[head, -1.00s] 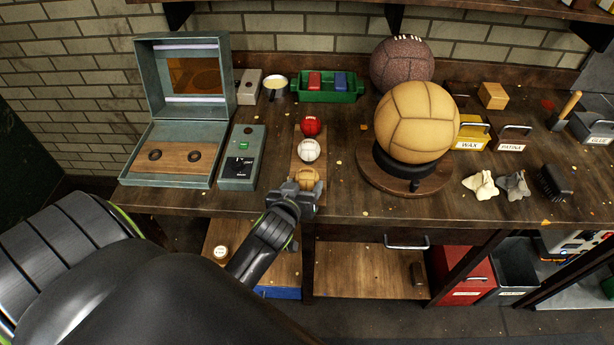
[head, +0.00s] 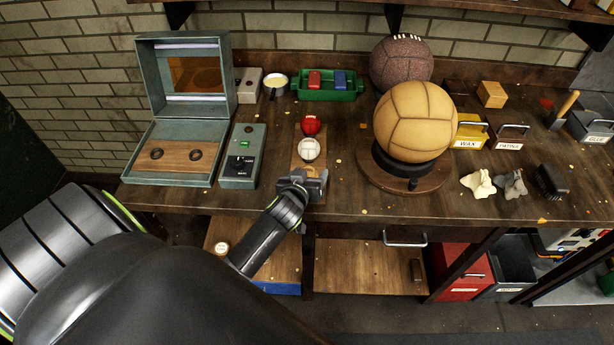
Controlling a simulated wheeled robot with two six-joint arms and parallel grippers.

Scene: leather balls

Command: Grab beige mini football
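My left gripper (head: 308,180) is at the near end of a small wooden strip (head: 309,134) on the workbench. The small beige ball at that end is now covered by the gripper, so I cannot tell whether the fingers are around it or touching it, or how far apart they are. A small white ball (head: 309,149) and a small red ball (head: 311,124) sit on the strip just beyond. My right gripper is out of view.
A large tan ball (head: 415,120) stands on a black ring and round wooden base to the right. A teal open case (head: 183,120) and a control box (head: 242,158) are left. A green tray (head: 328,95) lies behind.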

